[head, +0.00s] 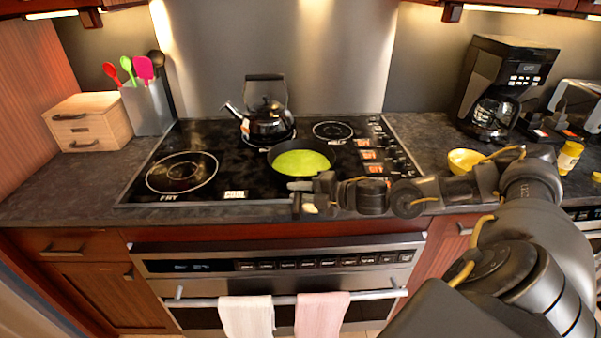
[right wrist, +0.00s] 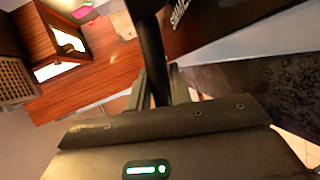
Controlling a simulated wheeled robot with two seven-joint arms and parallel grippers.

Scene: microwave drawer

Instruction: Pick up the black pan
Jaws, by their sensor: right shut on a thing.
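The black pan (head: 328,151), with a yellow-green inside, is at the front middle of the cooktop, level or nearly so. I cannot tell whether its base touches the glass. My right gripper (head: 304,188) is at the pan's near side, low over the cooktop's front edge. In the right wrist view, the pan's dark handle (right wrist: 152,45) runs between the two fingers of the right gripper (right wrist: 158,88), which are shut on it. The handle is mostly hidden by the gripper in the head view. My left gripper is not in view.
A black kettle (head: 267,122) stands just behind the pan. A wooden drawer box (head: 100,120) and a utensil holder (head: 147,107) are at the left. A coffee maker (head: 503,88) and a yellow bowl (head: 465,161) are at the right. The cooktop's left burner (head: 181,172) is clear.

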